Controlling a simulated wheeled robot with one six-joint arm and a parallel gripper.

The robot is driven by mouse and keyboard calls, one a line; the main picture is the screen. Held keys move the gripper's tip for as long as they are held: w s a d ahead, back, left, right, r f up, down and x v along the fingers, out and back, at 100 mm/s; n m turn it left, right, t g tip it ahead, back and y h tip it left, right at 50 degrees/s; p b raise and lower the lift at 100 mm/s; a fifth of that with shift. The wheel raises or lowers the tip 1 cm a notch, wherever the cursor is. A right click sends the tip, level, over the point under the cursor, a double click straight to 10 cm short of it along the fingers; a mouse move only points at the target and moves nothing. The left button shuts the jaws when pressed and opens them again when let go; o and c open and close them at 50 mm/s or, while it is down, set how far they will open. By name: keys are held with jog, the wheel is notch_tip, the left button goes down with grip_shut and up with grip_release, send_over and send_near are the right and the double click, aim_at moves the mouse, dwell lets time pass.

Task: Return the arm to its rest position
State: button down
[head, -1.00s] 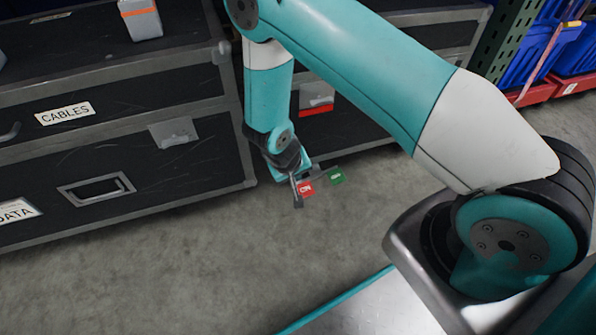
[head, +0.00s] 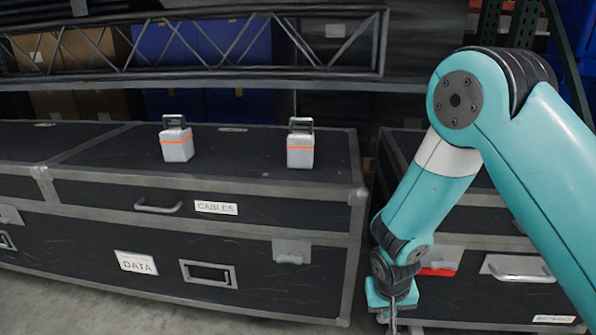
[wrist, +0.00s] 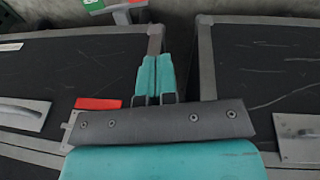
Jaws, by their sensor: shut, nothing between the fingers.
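My arm is teal and white and folds down on the right of the head view. My gripper (head: 392,318) hangs at the bottom of that view, in front of the right-hand black case. In the wrist view, its two teal fingers (wrist: 155,82) lie together with nothing between them. The lowest fingertips are partly cut off or hard to see in the head view.
Another black case (head: 480,290) stands behind my gripper. A truss (head: 200,73) and shelving lie behind. Grey floor shows lower left.

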jog(key=s+a+r+n+y+p, duration=0.1)
jog(key=s+a+r, duration=0.15)
jog(key=r, duration=0.45)
jog(key=s+a+r+n+g+y, duration=0.1)
jog(key=s+r+y, duration=0.15)
jog(key=r, duration=0.45)
jog(key=s+a+r+n+y+p, duration=0.1)
jog(key=s+r, duration=0.3)
jog(key=r, duration=0.3)
jog(key=s+a+r+n+g+y+p, duration=0.15)
jog(key=s+r+n, duration=0.35)
jog(key=s+r, duration=0.75)
notch_tip(320, 180, up, 37)
jog(key=p, duration=3.8)
jog(key=shift+s+f, duration=0.15)
jog(key=shift+s, duration=0.05)
